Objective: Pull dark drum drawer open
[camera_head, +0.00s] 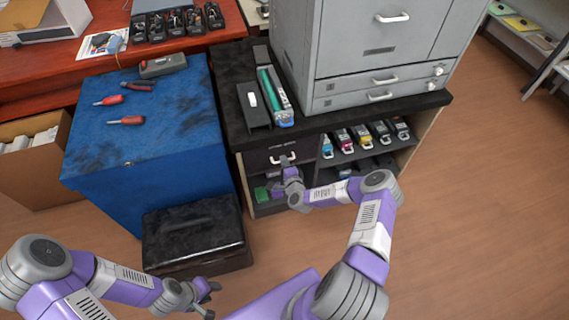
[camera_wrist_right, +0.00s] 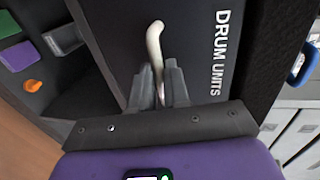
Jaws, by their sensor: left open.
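The dark drum drawer (camera_head: 262,160) sits under the black counter's left end and looks flush with the cabinet front. Its front, lettered "DRUM UNITS", fills the middle of the right wrist view (camera_wrist_right: 195,45). Its pale curved handle (camera_wrist_right: 154,40) also shows in the head view (camera_head: 284,159). My right gripper (camera_wrist_right: 160,70) is at the drawer front, its two fingers close on either side of the handle with no clear gap, so it appears shut on it. My left gripper (camera_head: 209,297) is open and empty, low in front of the black box.
A black lidded box (camera_head: 195,235) stands on the floor left of the drawer, beside the blue cabinet (camera_head: 150,140). Toner cartridges (camera_head: 362,136) line the open shelf to the right. A green box (camera_head: 261,194) sits below the drawer. Floor at right is clear.

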